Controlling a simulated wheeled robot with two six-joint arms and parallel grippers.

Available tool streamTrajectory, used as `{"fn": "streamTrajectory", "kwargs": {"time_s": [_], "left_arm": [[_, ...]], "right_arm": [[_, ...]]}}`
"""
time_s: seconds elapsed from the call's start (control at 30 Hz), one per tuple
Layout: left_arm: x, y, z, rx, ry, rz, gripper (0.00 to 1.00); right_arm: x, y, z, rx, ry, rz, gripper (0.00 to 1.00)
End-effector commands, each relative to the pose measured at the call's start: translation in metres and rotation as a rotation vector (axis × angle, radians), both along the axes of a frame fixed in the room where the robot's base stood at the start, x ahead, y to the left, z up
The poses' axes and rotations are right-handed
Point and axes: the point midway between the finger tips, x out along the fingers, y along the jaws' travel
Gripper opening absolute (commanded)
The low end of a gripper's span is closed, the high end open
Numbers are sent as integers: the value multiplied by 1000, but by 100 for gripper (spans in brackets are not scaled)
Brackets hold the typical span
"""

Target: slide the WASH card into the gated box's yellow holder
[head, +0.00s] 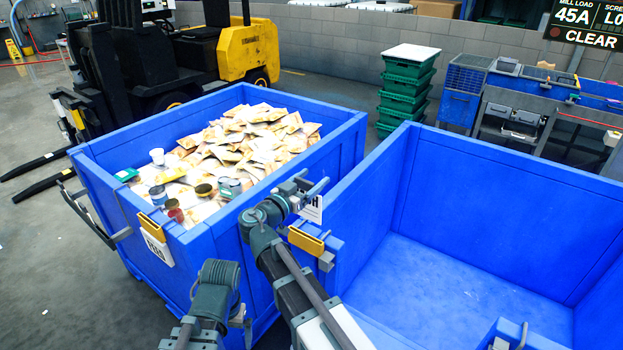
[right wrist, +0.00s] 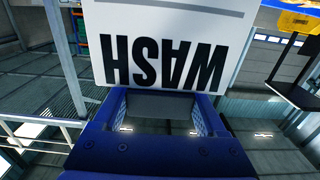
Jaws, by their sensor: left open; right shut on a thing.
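My right gripper (head: 312,189) is shut on the white WASH card (head: 311,211) and holds it in the air near the boxes' adjoining walls. The right wrist view shows the card (right wrist: 168,55) upside down at the blue fingers (right wrist: 160,105). An empty-looking yellow holder (head: 306,240) sits on the front left corner of the empty blue box (head: 480,155), below the gripper. Another yellow holder (head: 153,227) on the full blue box (head: 215,265) has a white card (head: 158,250) with dark lettering.
The full box holds many tan packets (head: 250,135) and several cans and tubs. A yellow forklift (head: 245,50) stands behind it. Stacked green crates (head: 405,88) stand beyond. The empty box's floor (head: 450,285) is clear. A sign (head: 590,22) reads CLEAR.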

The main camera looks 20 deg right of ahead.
Motion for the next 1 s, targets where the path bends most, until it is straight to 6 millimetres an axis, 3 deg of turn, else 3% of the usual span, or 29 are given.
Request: {"fn": "streamTrajectory", "kwargs": {"time_s": [0.37,1.0], "left_arm": [[0,0,-9,0,0,0,100],[0,0,-58,0,0,0,100]], "right_arm": [[-1,0,-9,0,0,0,18],[-1,0,-58,0,0,-1,18]]}}
